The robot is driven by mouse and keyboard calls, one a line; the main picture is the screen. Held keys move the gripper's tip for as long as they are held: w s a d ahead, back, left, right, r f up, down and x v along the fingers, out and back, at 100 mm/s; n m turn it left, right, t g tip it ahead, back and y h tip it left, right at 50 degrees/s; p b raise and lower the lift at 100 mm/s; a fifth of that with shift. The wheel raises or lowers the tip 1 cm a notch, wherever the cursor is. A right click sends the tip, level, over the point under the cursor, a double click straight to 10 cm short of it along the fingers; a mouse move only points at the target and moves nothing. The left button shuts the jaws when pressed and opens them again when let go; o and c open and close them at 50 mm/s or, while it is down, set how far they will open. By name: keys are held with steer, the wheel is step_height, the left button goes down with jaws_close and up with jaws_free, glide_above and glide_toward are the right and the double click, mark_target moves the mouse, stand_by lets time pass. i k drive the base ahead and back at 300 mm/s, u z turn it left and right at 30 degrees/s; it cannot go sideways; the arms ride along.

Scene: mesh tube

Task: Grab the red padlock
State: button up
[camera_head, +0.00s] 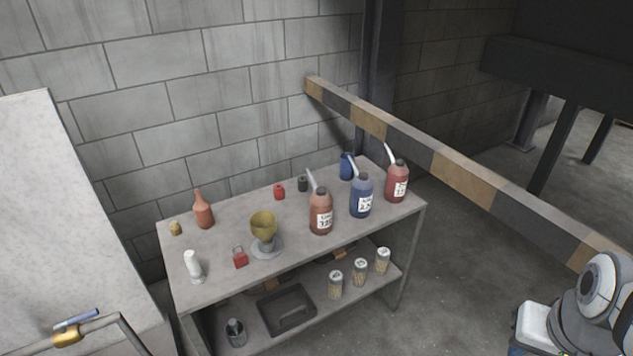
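The red padlock (240,259) sits on the grey table top (210,290), near its front edge and left of the middle. Its body is red, with a thin shackle at the top. It stands between a white bottle-like item and a yellowish goblet on a round grey base. Part of my arm shows in the lower right corner, well right of the table and apart from the padlock. My gripper is not in view.
The white item (193,266) and goblet (264,228) flank the padlock. A brown bottle (203,212), small red item (279,191) and several spouted bottles (321,216) stand behind or right. Cans (335,285) occupy the lower shelf.

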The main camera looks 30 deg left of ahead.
mark_target(240, 259)
steer(key=u, duration=0.7)
steer(key=i, duration=1.35)
steer(key=u, duration=1.05)
steer(key=i, duration=0.55)
steer(key=u, duration=0.2)
steer(key=k, duration=0.85)
steer(key=u, duration=0.2)
steer(key=i, duration=0.85)
steer(key=z, duration=0.05)
